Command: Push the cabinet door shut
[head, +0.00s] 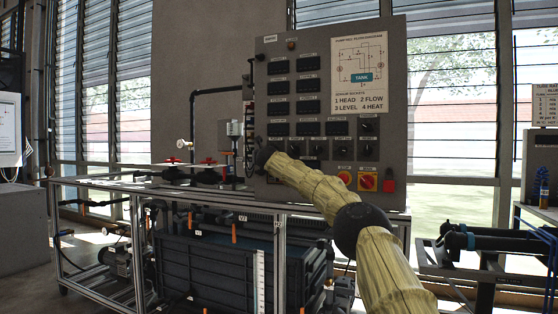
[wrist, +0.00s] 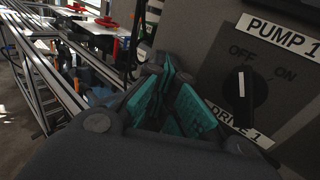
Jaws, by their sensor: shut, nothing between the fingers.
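The cabinet door (head: 295,55) is a grey panel with meters, switches and a printed diagram in the head view. A narrow strip of wiring (head: 248,110) shows beside its left edge, so it appears ajar; the exact gap is unclear. My gripper (head: 262,158) is at the door's lower left part, seen end-on and small. In the wrist view its teal fingers (wrist: 172,85) are together and empty. The door's face (wrist: 215,75) with a PUMP 1 OFF/ON switch (wrist: 240,90) is close on the right there. I cannot tell whether the fingers touch it.
A metal-framed rig (head: 150,190) with red-handled valves (head: 172,161) stands left of the door. A dark tank (head: 205,265) sits below. A red emergency button (head: 344,178) and red-yellow switch (head: 368,181) are at the door's lower right. Dark pipes (head: 490,240) stand at the right.

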